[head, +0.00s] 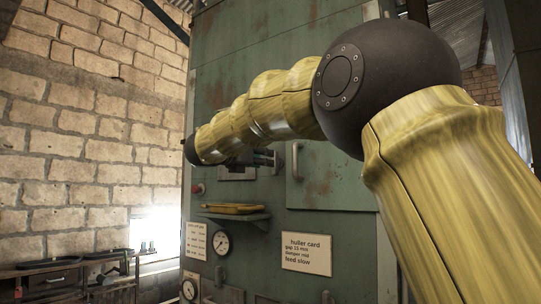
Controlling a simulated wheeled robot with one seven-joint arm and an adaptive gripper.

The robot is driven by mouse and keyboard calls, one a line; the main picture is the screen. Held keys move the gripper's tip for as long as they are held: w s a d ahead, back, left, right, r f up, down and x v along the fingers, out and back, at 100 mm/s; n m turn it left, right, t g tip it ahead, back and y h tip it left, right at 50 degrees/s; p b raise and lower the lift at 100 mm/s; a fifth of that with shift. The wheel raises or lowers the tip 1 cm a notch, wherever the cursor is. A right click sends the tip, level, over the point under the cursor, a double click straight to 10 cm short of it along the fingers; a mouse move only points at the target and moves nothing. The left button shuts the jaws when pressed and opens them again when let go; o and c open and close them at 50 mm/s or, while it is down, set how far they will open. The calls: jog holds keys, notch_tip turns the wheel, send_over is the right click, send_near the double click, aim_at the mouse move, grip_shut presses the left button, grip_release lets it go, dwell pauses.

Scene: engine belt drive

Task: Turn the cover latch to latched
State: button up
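My arm crosses the view from the lower right to the left, in front of a green, rust-marked metal cabinet (245,65). A dark jointed part, seemingly my gripper (266,159), shows just below the arm against the cabinet front. It is small and partly hidden, so its finger opening cannot be made out. A green cover panel (335,185) with a grey upright handle (296,161) is right of it. I cannot clearly pick out the cover latch; the arm hides part of the cabinet front.
A small shelf (241,217) holds a yellow tray (232,209). Below are a gauge (221,243), a huller card (306,254) and a grey lever (220,277). A red button (197,189) is at the cabinet's left edge. A cluttered bench (65,281) stands lower left.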

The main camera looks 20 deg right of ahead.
aim_at(276, 163)
jog(key=shift+p+x, duration=1.35)
jog(key=shift+x, duration=1.45)
jog(key=shift+w, duration=0.1)
grip_shut()
